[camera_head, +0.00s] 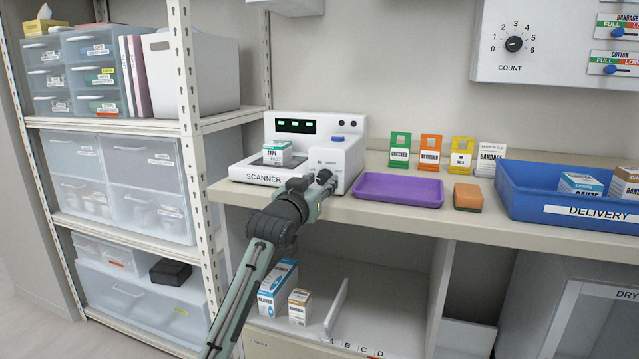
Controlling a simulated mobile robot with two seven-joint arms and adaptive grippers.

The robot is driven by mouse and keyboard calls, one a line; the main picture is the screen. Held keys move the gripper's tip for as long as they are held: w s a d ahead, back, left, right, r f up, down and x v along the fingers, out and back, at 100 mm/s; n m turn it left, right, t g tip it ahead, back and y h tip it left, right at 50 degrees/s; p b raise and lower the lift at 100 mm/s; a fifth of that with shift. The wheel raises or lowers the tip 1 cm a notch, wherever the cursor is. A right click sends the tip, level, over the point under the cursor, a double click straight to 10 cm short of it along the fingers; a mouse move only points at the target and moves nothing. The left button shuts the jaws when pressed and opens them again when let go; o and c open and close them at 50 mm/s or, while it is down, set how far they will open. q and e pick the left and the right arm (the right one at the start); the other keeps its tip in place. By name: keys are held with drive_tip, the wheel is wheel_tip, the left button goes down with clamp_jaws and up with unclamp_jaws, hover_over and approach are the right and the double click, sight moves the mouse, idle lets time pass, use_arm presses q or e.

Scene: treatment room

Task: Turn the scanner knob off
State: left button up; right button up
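The white scanner (350,160) stands on the counter, with a lit green display (296,126) and a blue button on top. A box labelled TAPE (277,153) sits on its dark plate. My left gripper (312,182) is at the lower right of the scanner's front face, just right of the SCANNER label. Its dark tips lie close to the face, around where small lettering shows. The knob cannot be made out clearly behind the gripper, and neither its setting nor contact with it can be told. Finger opening is unclear. My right gripper is out of view.
A purple tray (399,202), an orange sponge (468,198) and a blue delivery bin (520,201) stand to the right on the counter. Coloured cards (431,165) stand behind. A shelf post (191,150) rises on the left. A count dial (513,44) is on the wall.

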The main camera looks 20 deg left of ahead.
use_arm(q)
drive_tip(key=shift+s, duration=0.15)
drive_tip(key=s, duration=1.1)
drive_tip(key=shift+s+a, duration=0.2)
drive_tip(key=shift+s, duration=0.2)
